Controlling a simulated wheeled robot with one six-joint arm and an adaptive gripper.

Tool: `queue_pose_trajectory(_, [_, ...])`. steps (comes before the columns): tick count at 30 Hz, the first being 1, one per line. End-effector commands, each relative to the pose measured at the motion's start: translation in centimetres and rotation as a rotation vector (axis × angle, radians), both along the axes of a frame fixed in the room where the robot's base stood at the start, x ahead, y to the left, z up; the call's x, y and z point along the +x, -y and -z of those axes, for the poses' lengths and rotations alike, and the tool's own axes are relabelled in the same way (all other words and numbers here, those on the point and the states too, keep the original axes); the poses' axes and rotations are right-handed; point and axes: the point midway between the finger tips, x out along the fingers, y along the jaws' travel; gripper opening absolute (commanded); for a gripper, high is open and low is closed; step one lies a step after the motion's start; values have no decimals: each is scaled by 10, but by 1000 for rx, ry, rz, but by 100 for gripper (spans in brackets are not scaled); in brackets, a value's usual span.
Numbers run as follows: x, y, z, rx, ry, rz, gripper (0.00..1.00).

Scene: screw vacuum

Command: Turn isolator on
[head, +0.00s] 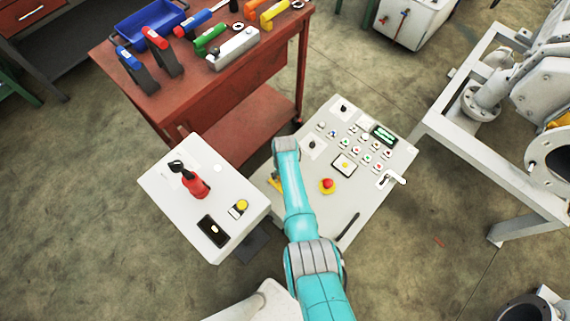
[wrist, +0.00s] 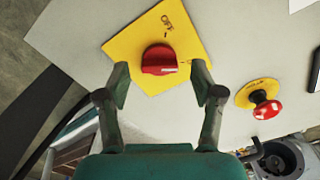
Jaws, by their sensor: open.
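The isolator is a red rotary knob (wrist: 159,60) on a square yellow plate (wrist: 196,42) marked "OFF" in the wrist view. My gripper (wrist: 160,72) is open, its two fingers on either side of the knob in the picture, with nothing held. I cannot tell whether the fingertips touch the panel. In the head view a bit of yellow plate (head: 274,184) shows at the left of my arm on the control panel (head: 370,205); the knob and my gripper are hidden behind the arm.
A red emergency stop button (wrist: 266,108) on a yellow disc sits right of the isolator. A white box with a red switch handle (head: 195,185) stands left of the panel. A red tool cart (head: 200,95) stands behind, and a grey metal frame (head: 470,165) is at the right.

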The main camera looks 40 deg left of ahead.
Motion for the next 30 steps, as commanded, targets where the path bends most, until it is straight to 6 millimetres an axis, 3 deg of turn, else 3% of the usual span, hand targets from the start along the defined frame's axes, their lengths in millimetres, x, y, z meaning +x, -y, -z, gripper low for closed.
queue_pose_trajectory(19, [0, 1, -87, 2, 1, 0, 67])
queue_pose_trajectory(30, [-1, 1, -103, 0, 0, 0, 67])
